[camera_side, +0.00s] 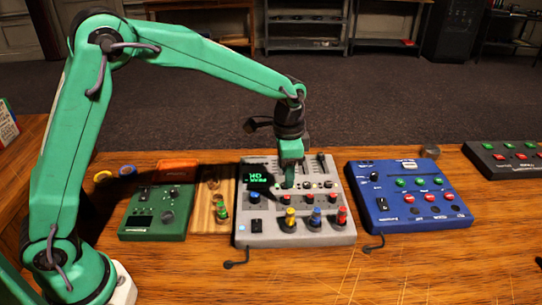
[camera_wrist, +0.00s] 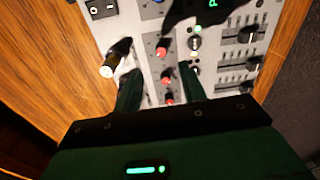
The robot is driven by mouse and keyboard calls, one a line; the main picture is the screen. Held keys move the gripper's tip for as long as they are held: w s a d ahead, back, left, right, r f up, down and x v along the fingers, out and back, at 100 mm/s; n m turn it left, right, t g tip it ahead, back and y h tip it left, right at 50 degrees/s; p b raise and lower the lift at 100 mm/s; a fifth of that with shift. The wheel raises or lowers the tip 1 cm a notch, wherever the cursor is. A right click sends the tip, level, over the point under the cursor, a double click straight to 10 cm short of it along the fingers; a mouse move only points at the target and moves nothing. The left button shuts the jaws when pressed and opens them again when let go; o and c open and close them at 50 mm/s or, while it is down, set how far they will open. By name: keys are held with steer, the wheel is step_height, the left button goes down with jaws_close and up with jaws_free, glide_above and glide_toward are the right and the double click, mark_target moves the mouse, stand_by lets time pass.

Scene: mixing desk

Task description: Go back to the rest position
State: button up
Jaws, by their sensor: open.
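My green arm arches over the wooden desk (camera_side: 300,280) in the side view. My gripper (camera_side: 289,185) points down over the upper middle of a grey mixing panel (camera_side: 268,240), close to its small knobs. In the wrist view my gripper (camera_wrist: 160,92) shows two dark green fingers spread apart. Small red knobs and part of the grey panel (camera_wrist: 135,18) show between and beyond them. I see nothing held between the fingers. Whether the fingertips touch the panel I cannot tell.
A green box (camera_side: 140,225) and a wooden board (camera_side: 205,225) lie left of the grey panel. A blue panel (camera_side: 440,205) lies to its right, with a black panel (camera_side: 490,150) farther right. Coloured knobs stand along the grey panel's front. The front desk area is clear.

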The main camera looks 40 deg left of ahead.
steer(key=shift+r, duration=0.1)
steer(key=s+a+r+n+t, duration=0.35)
steer(key=s+a+r, duration=0.35)
steer(key=s+r, duration=0.4)
steer(key=s+a+n+t, duration=0.1)
steer(key=s+a+n, duration=0.1)
steer(key=s, duration=0.5)
steer(key=s+a+r+n+t, duration=0.1)
steer(key=s+a+n, duration=0.1)
steer(key=s, duration=0.5)
steer(key=shift+a+r+n, duration=0.15)
steer(key=shift+a+n, duration=0.25)
steer(key=shift+n, duration=0.05)
steer(key=shift+c, duration=0.4)
